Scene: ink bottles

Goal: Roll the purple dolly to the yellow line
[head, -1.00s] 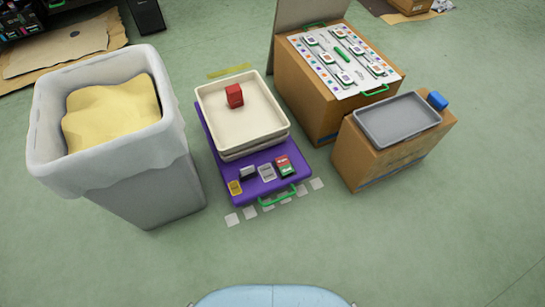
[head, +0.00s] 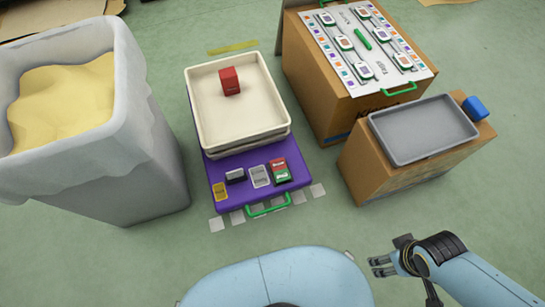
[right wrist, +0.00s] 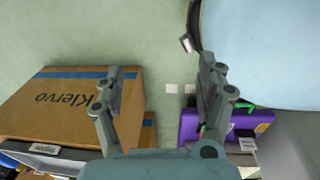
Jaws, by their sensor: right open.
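The purple dolly (head: 240,198) stands in the middle of the head view, with a green handle (head: 268,207) on its near edge. It carries stacked cream trays (head: 240,128) with a red block (head: 229,81), and several small cards and blocks in front. The yellow line (head: 233,47) lies on the floor beyond the dolly, apart from it. My right gripper (head: 376,266) is open and empty, low at right, clear of the handle. In the right wrist view its fingers (right wrist: 160,72) are spread, and part of the dolly (right wrist: 189,126) shows beyond them. My left gripper is out of view.
A grey bin (head: 135,150) with yellow contents stands close left of the dolly. White floor squares (head: 216,224) lie by the dolly's near edge. Floor between dolly and line is clear.

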